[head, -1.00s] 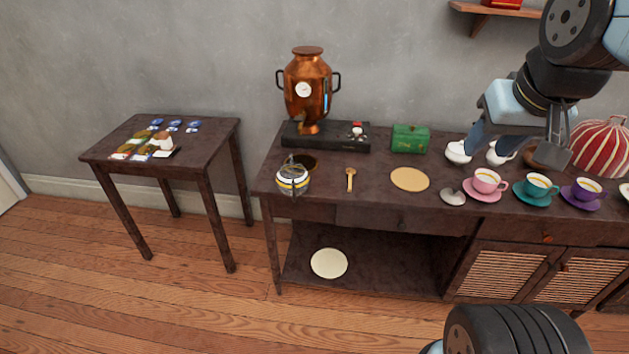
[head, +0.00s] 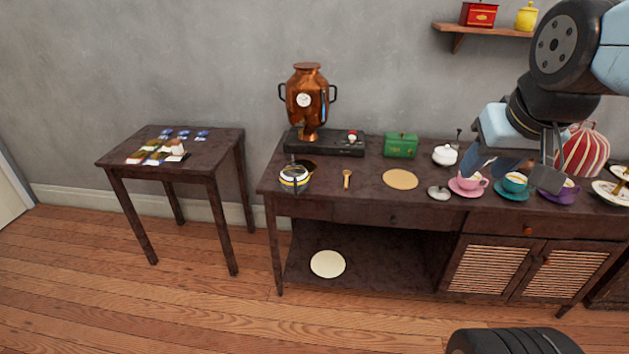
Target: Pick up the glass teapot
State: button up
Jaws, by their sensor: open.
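My gripper (head: 507,172) is open and empty at the right. It is well to the right of the pot and appears in front of the cups, partly hiding them.
A copper samovar (head: 307,100) stands behind the pot; a spoon (head: 347,179) and round mat (head: 400,179) lie to its right. A green box (head: 400,145), white lidded pot (head: 445,155) and pink cup (head: 468,182) stand farther right. Floor is clear before the side table (head: 206,160).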

aim_at(294, 178)
jog(key=u, duration=0.2)
jog(key=i, duration=0.9)
jog(key=z, duration=0.1)
